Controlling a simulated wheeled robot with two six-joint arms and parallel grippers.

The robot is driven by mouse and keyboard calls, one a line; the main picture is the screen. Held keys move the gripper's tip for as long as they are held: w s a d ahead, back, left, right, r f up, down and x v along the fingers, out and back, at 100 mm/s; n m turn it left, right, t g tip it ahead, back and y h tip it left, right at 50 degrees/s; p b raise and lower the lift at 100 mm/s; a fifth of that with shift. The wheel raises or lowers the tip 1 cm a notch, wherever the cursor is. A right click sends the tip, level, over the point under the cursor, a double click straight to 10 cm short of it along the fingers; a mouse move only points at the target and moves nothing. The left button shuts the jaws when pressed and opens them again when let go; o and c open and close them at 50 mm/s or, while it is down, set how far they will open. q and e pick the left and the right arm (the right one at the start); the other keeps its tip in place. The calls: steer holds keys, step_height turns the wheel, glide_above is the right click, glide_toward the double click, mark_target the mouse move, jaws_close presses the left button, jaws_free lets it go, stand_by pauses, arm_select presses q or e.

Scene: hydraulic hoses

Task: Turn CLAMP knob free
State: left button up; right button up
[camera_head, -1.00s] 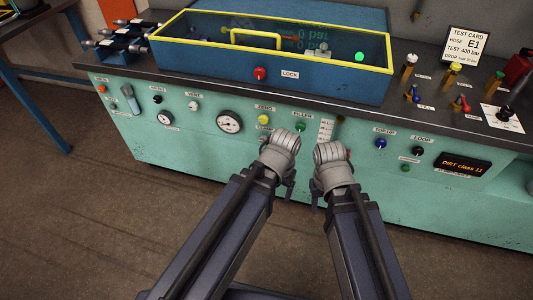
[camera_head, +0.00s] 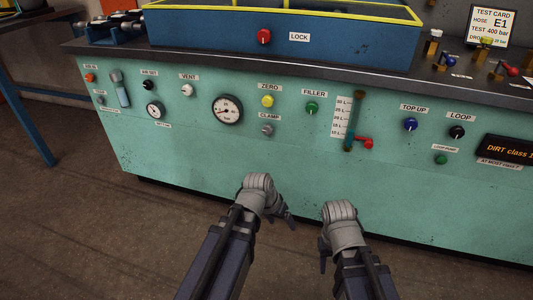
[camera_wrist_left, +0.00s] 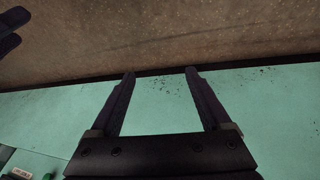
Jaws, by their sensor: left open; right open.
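The CLAMP knob (camera_head: 267,130) is a small grey knob on the green front panel (camera_head: 190,150), just under its CLAMP label and below the yellow ZERO knob (camera_head: 267,101). My left gripper (camera_head: 284,218) is below the CLAMP knob, apart from it, in front of the lower panel. In the left wrist view its two dark fingers (camera_wrist_left: 160,75) are spread with nothing between them. My right gripper (camera_head: 324,262) is lower and to the right; its fingers are small and partly hidden by the wrist in the head view. Neither gripper touches a knob.
A pressure gauge (camera_head: 227,109) is left of the CLAMP knob. The green FILLER knob (camera_head: 312,108) and a level tube with a red lever (camera_head: 367,143) are to the right. The bench top (camera_head: 230,57) overhangs the panel. The lower panel is bare.

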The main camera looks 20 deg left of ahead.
mark_target(267, 131)
arm_select(q)
steer(key=w+d+f+t+h+b, duration=0.1)
steer(key=w+d+t+h+b, duration=0.2)
steer(key=w, duration=0.4)
steer(key=w+a+r+t+h+b, duration=0.1)
steer(key=w+a+r+t, duration=0.2)
steer(key=w+r+t, duration=0.25)
steer(key=w+a+r+n+t+y, duration=0.2)
steer(key=w+a+r+t+y, duration=0.1)
steer(key=a+r, duration=0.25)
steer(key=w+a+r+n+t+y, duration=0.3)
steer(key=a+r+t, duration=0.1)
steer(key=a, duration=0.3)
steer(key=shift+g, duration=0.25)
steer(key=shift+w+d, duration=0.2)
steer(key=shift+w, duration=1.75)
steer(key=shift+w+d, duration=0.15)
steer(key=shift+w, duration=1.75)
arm_select(e)
step_height(267, 131, down, 7)
steer(key=shift+r, duration=0.2)
arm_select(q)
steer(key=shift+c, duration=0.3)
